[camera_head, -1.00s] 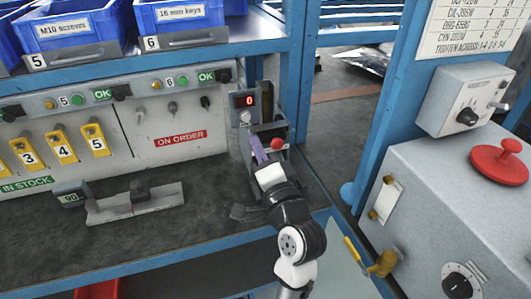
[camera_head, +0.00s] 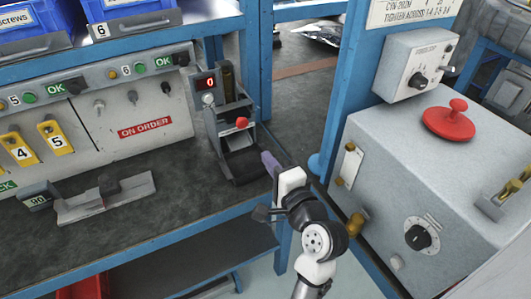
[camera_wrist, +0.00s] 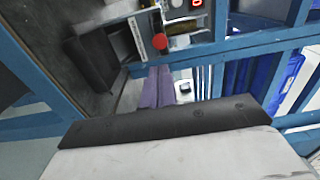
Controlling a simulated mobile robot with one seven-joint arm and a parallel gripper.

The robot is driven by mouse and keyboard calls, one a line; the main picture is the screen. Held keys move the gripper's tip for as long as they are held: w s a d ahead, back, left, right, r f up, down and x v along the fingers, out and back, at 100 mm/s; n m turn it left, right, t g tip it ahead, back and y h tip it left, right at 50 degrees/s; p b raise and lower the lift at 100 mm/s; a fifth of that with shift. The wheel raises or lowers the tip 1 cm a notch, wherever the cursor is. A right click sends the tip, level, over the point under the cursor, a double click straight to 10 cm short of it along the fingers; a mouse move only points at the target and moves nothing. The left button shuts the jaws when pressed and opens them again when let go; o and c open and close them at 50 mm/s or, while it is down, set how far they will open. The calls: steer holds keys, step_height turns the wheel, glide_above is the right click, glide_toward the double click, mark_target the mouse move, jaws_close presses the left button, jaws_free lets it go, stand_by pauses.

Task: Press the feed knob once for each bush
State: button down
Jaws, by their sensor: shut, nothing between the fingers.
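The feed knob (camera_head: 242,122) is a red ball on the front of a grey dispenser (camera_head: 212,118) at the right end of the bench. The dispenser's display (camera_head: 205,83) reads 0. A dark open tray (camera_head: 245,166) lies at its foot. No loose bush can be made out in it. My gripper (camera_head: 268,160) has purple fingers, shut and empty, to the right of the dispenser's front and apart from the knob. In the wrist view the knob (camera_wrist: 160,41) shows just beyond the fingertips (camera_wrist: 158,70).
A grey metal fixture (camera_head: 108,197) lies on the bench at the left.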

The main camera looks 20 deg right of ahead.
mark_target(243, 125)
steer(key=w+p, duration=0.1)
steer(key=w, duration=0.3)
steer(key=w+p, duration=0.1)
steer(key=w, duration=0.3)
steer(key=w+p, duration=0.1)
steer(key=w, duration=0.3)
steer(key=shift+a, duration=0.25)
